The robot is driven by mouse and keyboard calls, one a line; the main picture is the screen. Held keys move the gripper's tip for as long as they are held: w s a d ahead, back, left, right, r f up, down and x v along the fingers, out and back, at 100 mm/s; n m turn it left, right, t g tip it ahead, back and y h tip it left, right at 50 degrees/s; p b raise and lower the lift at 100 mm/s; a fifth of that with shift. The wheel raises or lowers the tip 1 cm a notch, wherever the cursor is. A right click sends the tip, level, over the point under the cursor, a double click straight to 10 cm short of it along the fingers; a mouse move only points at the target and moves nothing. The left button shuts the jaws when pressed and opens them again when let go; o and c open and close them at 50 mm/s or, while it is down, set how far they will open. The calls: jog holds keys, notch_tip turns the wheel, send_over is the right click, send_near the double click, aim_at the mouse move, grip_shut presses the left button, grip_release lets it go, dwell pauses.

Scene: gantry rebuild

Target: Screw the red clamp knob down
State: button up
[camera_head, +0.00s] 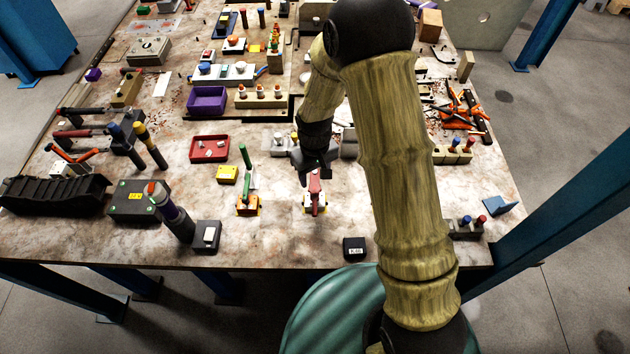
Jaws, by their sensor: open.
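A small red clamp piece (314,188) stands on a light-coloured base with an orange-yellow edge, near the front middle of the table. I take it to be the red clamp knob. My gripper (315,172) points down just behind and above it, with its dark fingers apart. The fingers overlap the top of the red piece in this view. I cannot tell whether they touch it. My gripper holds nothing that I can see. My arm comes in from the right and hides part of the table behind it.
A green-handled tool (246,165) stands in an orange block close to the left. A black box (354,248) marked K46 lies in front on the right. A red tray (210,148) and a yellow box (228,174) lie farther left. Bare table (285,240) shows in front.

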aim_at(315, 188)
jog(key=shift+f+p, duration=0.45)
jog(key=shift+f, duration=1.95)
jog(key=c, duration=0.8)
